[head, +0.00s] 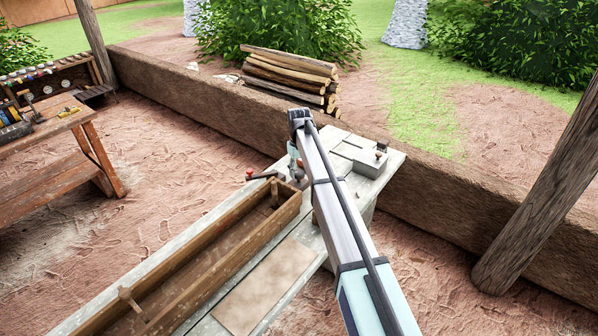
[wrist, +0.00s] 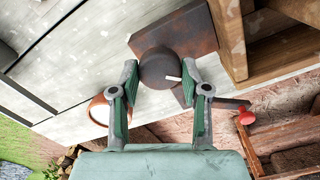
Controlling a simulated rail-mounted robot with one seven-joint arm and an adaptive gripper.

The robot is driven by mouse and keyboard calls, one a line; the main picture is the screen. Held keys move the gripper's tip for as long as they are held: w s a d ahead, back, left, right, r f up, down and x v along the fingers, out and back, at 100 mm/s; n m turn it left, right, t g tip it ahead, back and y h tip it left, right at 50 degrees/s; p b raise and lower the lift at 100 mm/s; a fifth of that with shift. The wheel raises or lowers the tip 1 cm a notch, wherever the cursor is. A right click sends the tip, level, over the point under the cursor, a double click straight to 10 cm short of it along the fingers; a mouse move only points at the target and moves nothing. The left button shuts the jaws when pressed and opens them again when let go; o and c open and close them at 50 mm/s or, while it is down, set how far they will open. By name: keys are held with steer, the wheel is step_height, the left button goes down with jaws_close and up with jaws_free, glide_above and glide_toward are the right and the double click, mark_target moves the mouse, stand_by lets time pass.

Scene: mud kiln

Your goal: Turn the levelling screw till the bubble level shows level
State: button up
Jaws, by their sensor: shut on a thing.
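In the wrist view, a dark round knob with a white mark, which looks like the levelling screw (wrist: 158,66), stands at a rusty brown plate (wrist: 190,36). My gripper (wrist: 160,82) has one green finger on each side of the knob and is shut on it. In the head view my gripper (head: 293,156) is low over the bench, mostly hidden behind my arm. I cannot make out a bubble level or its reading in either view. A round orange-brown thing (wrist: 98,110), partly behind the left finger, is too covered to name.
A long wooden trough (head: 165,290) lies along the bench, beside a tan board (head: 265,285). A red knob (head: 249,171) stands near the trough's far end. A grey box (head: 368,166) sits right of my arm. A low mud wall (head: 200,100) runs behind.

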mark_target(299, 172)
stand_by(0.4)
steer(key=o, duration=1.1)
steer(key=shift+f, duration=0.1)
steer(key=shift+o, duration=0.2)
step_height(299, 172, up, 12)
